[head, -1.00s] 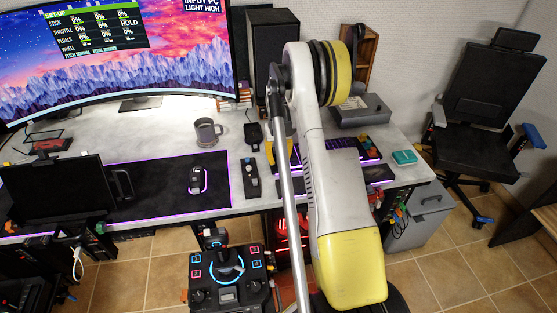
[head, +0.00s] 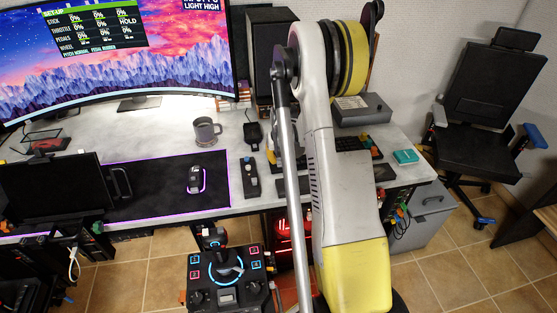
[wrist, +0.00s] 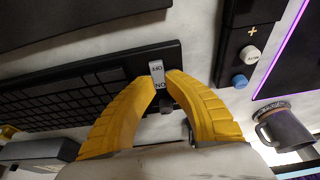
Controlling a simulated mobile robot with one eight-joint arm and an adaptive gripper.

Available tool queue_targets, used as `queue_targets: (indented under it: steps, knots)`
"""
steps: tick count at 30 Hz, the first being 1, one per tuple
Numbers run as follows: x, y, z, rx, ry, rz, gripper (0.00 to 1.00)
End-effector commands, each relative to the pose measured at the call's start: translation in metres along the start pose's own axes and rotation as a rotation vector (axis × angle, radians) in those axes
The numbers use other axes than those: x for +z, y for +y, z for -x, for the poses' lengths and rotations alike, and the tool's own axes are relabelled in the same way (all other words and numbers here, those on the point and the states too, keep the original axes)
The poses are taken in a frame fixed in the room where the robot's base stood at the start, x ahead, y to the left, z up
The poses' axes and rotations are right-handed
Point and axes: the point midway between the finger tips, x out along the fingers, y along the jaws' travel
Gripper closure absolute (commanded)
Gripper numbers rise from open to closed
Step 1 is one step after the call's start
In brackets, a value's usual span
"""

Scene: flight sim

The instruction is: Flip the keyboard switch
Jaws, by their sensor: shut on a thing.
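The black keyboard (wrist: 70,90) lies on the desk in the wrist view. A small light switch piece (wrist: 156,70) marked OFF and ON sits at its edge. My gripper (wrist: 161,79) has its two yellow fingers closed on either side of this piece, with the fingertips at it. My arm hides the gripper and the switch in the head view.
A grey mug (head: 206,132), a mouse (head: 195,178) on a purple-edged mat and a small black control box (head: 250,178) stand left of my arm. A joystick panel (head: 225,275) is in front of the desk. A teal box (head: 405,157) lies right.

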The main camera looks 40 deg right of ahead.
Motion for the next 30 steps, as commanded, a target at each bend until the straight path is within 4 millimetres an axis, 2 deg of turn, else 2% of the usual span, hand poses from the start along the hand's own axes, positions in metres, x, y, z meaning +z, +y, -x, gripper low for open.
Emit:
queue_targets:
  steps: [2,3,4,12,16,20,30]
  knots:
    - [0.001,0.0,0.0,0.0,-0.002,0.0,1.0]
    - [0.001,0.0,0.0,0.0,-0.002,0.0,0.8]
    - [0.001,0.0,0.0,0.0,-0.002,0.0,0.75]
    - [0.0,0.0,0.0,0.0,-0.002,0.0,0.75]
    - [0.0,0.0,0.007,0.0,-0.002,0.0,0.75]
    - [0.0,0.0,0.029,0.0,-0.002,0.0,0.75]
    - [0.0,0.0,0.1,0.0,-0.002,0.0,0.75]
